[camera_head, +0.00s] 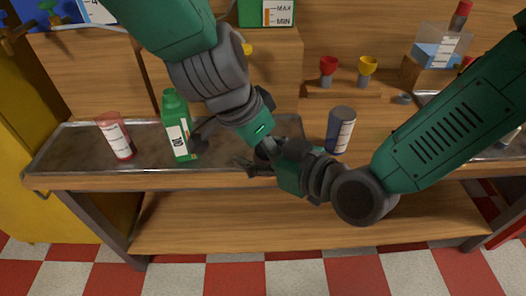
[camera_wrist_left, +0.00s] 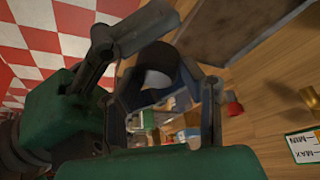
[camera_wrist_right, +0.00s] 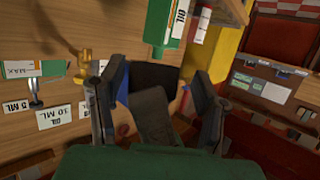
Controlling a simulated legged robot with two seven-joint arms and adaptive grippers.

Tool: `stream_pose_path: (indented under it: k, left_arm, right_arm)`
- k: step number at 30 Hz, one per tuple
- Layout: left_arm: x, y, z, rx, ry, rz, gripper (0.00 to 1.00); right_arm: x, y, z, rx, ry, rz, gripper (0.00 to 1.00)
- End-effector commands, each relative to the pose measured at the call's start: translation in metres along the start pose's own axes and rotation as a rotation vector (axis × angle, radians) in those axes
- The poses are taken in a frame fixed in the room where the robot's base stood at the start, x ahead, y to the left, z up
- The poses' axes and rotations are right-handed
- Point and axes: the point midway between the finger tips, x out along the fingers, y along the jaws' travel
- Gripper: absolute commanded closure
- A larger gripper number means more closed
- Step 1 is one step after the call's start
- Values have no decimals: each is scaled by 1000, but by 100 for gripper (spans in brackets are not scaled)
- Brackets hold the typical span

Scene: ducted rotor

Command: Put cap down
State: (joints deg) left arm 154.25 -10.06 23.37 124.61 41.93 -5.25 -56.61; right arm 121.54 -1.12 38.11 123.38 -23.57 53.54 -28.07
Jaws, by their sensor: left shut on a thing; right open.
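My left gripper (camera_wrist_left: 168,95) is shut on a dark round cap (camera_wrist_left: 166,62), seen between its fingers in the left wrist view. In the head view the left gripper (camera_head: 268,148) is over the front of the metal tray and largely hidden by my own arm parts; the cap is hard to make out there. My right gripper (camera_wrist_right: 156,88) is open, with its fingers spread close to my left gripper. A dark shape, which may be the cap, shows between them. A green oil bottle (camera_head: 178,128) stands on the tray to the left.
A metal tray (camera_head: 70,150) lies along the bench. The lower wooden shelf (camera_head: 200,225) is clear.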

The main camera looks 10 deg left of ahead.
Motion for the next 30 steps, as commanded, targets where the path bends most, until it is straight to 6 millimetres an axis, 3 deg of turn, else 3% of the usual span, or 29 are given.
stream_pose_path:
  k: [6,10,12,14,15,16,30]
  left_arm:
    - [-1,-2,2,-2,2,2,87]
    - [-1,-4,2,-3,3,3,87]
    - [-1,-4,2,-3,4,2,88]
    - [-1,-3,0,-2,5,0,88]
    - [0,-3,0,-1,6,-1,88]
    - [0,-3,-1,-1,6,-1,88]
    - [0,-2,1,-2,3,1,88]
  right_arm:
    - [2,-1,-1,-2,-2,0,46]
    - [4,-3,-1,-3,-2,-1,91]
    - [3,-4,-2,-3,-1,-4,92]
    - [3,-5,-2,-4,1,-8,92]
    - [2,-6,-2,-4,2,-10,51]
    - [2,-6,-2,-4,2,-10,42]
    - [2,-2,-1,-2,-1,-2,42]
